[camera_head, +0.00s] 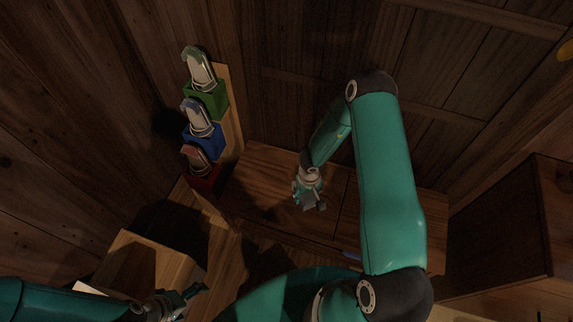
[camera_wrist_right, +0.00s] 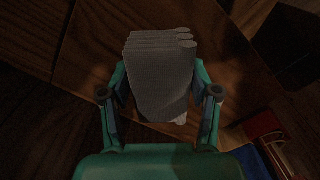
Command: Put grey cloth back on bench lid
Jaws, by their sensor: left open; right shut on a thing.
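The grey cloth (camera_wrist_right: 160,70) is a folded stack with rounded folds, seen in the right wrist view between the fingers of my right gripper (camera_wrist_right: 160,98), which is shut on it. In the head view my right gripper (camera_head: 309,197) hangs over the wooden bench lid (camera_head: 262,172), and the cloth (camera_head: 313,202) shows as a small grey patch at its tips. The lid also shows in the wrist view (camera_wrist_right: 100,45). I cannot tell whether the cloth touches the lid. My left gripper (camera_head: 188,294) is open and empty at the lower left, away from the bench.
A green block (camera_head: 207,101), a blue block (camera_head: 204,139) and a red block (camera_head: 204,179), each with a shiny rounded piece, stand in a row left of the bench. A dark wooden cabinet (camera_head: 500,225) stands right.

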